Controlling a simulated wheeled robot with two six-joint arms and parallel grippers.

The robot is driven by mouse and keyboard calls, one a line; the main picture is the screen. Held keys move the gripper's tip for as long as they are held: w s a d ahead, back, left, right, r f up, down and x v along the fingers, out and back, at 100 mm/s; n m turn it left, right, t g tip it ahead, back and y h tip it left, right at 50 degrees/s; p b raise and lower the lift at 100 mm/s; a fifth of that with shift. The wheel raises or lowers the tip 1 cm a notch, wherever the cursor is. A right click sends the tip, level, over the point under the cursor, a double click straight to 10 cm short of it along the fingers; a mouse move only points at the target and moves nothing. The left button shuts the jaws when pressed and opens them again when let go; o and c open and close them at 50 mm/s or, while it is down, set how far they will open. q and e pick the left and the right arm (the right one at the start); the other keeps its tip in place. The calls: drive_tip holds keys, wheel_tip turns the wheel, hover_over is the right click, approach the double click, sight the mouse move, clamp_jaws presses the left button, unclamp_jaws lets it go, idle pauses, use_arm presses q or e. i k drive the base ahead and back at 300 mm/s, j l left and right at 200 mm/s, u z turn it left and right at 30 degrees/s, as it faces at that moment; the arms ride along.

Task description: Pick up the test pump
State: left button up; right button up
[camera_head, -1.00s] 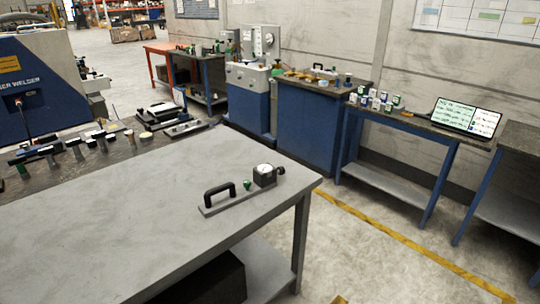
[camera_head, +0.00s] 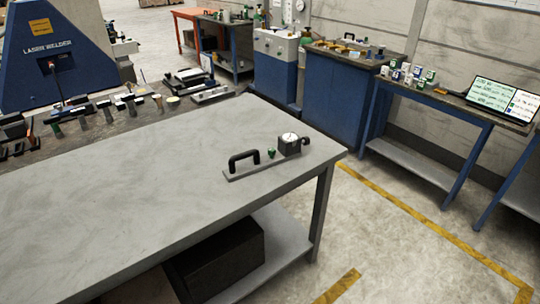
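The test pump (camera_head: 268,158) lies on the grey table (camera_head: 120,200), near its right end. It has a flat grey base, a black loop handle (camera_head: 244,160) on the left, a small green knob (camera_head: 272,153) in the middle and a dark block with a round white dial (camera_head: 290,141) on the right. Nothing touches it except the table top. Neither of my grippers shows in the head view.
Most of the grey table top is bare. A dark box (camera_head: 220,258) sits on its lower shelf. Several tools crowd the darker bench (camera_head: 110,136) behind it. A blue laser welder (camera_head: 60,50) stands at the back left. Clear floor with yellow lines (camera_head: 430,235) lies to the right.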

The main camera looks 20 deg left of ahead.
sight(289, 144)
drive_tip(key=u, duration=0.4)
drive_tip(key=i+l+u, duration=0.15)
drive_tip(key=u, duration=0.25)
drive_tip(key=l+u, duration=0.1)
drive_tip(key=u, duration=0.3)
drive_tip(key=i+l+u, duration=0.35)
drive_tip(key=l, duration=0.45)
drive_tip(key=l+u, duration=0.35)
drive_tip(key=l, duration=0.45)
drive_tip(key=l+u, duration=0.3)
drive_tip(key=l, duration=0.6)
drive_tip(key=i+l, duration=0.1)
drive_tip(key=l, duration=1.6)
